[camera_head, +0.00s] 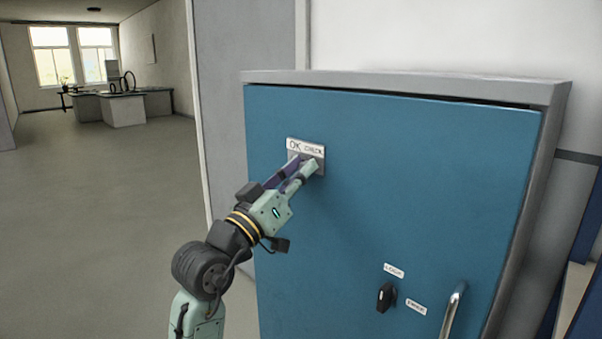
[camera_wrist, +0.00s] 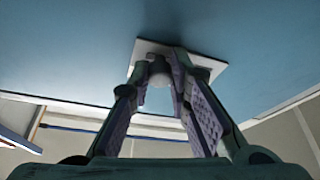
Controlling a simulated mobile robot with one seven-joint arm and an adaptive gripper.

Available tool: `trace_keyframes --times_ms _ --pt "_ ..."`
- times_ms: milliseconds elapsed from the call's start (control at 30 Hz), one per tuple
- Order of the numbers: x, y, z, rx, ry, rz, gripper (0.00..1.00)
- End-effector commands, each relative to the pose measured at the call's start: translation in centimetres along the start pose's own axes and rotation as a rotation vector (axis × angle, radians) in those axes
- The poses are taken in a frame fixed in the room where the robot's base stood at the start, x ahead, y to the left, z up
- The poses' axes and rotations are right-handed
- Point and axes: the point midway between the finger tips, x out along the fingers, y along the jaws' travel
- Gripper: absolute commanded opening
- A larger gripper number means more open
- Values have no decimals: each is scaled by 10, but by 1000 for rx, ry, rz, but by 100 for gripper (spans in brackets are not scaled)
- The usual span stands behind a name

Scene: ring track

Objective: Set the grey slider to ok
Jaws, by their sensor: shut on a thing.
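A small light plate (camera_head: 293,146) with the labels OK on the left and CHECK on the right is fixed to the upper left of the blue cabinet door (camera_head: 420,180). My gripper (camera_head: 310,163) reaches up to the plate from the lower left, with its fingertips just below the CHECK label. In the wrist view, my gripper (camera_wrist: 165,77) is shut on the grey slider (camera_wrist: 158,68), a small knob on the plate (camera_wrist: 148,47). In the head view my fingers hide the slider, so its exact position along the plate cannot be read.
Lower on the door are a black rotary knob (camera_head: 386,297) with two small labels and a metal handle (camera_head: 453,311). The cabinet's grey frame (camera_head: 400,82) surrounds the door. Open floor (camera_head: 100,210) lies to the left, with a desk (camera_head: 120,106) far back.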

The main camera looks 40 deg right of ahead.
Motion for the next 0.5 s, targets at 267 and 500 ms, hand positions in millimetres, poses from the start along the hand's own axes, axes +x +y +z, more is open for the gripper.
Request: trace_keyframes --times_ms 267,500 --pt "5 -44 -11 0 0 -2 0" --pt "6 -50 -16 1 2 -2 0"
